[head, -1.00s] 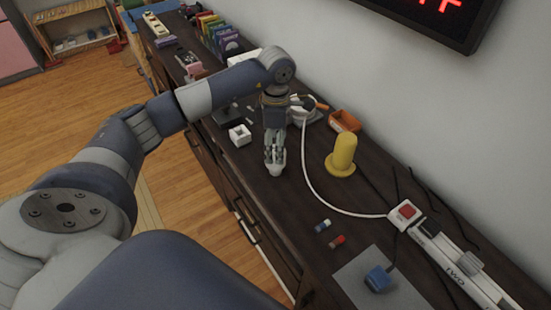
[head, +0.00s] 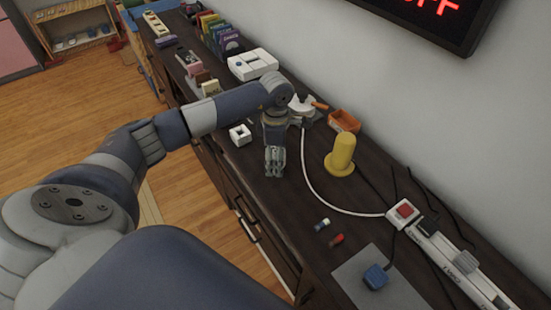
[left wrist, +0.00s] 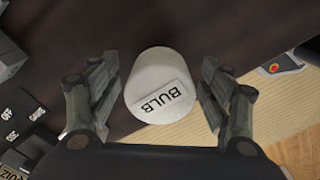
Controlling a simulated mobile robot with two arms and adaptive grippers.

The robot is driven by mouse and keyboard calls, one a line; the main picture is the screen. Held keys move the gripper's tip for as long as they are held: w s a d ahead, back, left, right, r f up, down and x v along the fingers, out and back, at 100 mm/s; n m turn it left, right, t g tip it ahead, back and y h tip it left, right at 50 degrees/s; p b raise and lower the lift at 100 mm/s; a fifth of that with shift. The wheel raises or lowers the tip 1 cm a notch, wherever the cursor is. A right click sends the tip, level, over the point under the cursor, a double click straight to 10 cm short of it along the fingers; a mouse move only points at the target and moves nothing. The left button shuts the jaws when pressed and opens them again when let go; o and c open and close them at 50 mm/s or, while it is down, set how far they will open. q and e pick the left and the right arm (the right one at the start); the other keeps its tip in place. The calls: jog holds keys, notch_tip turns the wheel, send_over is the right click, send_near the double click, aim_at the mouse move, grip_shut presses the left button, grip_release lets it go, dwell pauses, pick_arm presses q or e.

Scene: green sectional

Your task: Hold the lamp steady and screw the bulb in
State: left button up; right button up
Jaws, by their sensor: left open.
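My left gripper (head: 275,163) points down just above or at the dark cabinet top. In the left wrist view it (left wrist: 160,100) is open, with its fingers either side of a white round piece labelled BULB (left wrist: 160,88); gaps show on both sides. In the head view the fingers hide this bulb. A white object with a cord (head: 301,106), possibly the lamp, stands behind my left wrist, partly hidden by it. My right gripper is not in view.
A yellow peg on a round base (head: 343,155) and an orange tray (head: 344,121) stand right of my gripper. A small white hollow cube (head: 240,134) lies left. The white cord (head: 327,198) curves to a red switch (head: 405,210).

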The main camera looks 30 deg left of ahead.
pick_arm(q)
jog(key=c, duration=1.1)
jog(key=shift+r, duration=0.15)
jog(key=shift+r, duration=0.25)
jog(key=r, duration=0.1)
jog(key=r+b, duration=0.1)
jog(key=shift+s+d+r, duration=0.3)
jog(key=shift+s+r, duration=0.05)
jog(key=s+d+b, duration=0.1)
jog(key=s+d, duration=0.2)
jog(key=s+d+r, duration=0.1)
jog(key=s+d, duration=0.3)
jog(key=s+d+b, duration=0.1)
jog(key=s+d, duration=0.2)
jog(key=d, duration=0.1)
jog(key=shift+s+r+b, duration=0.25)
jog(key=shift+r+b, duration=0.05)
jog(key=shift+b, duration=0.05)
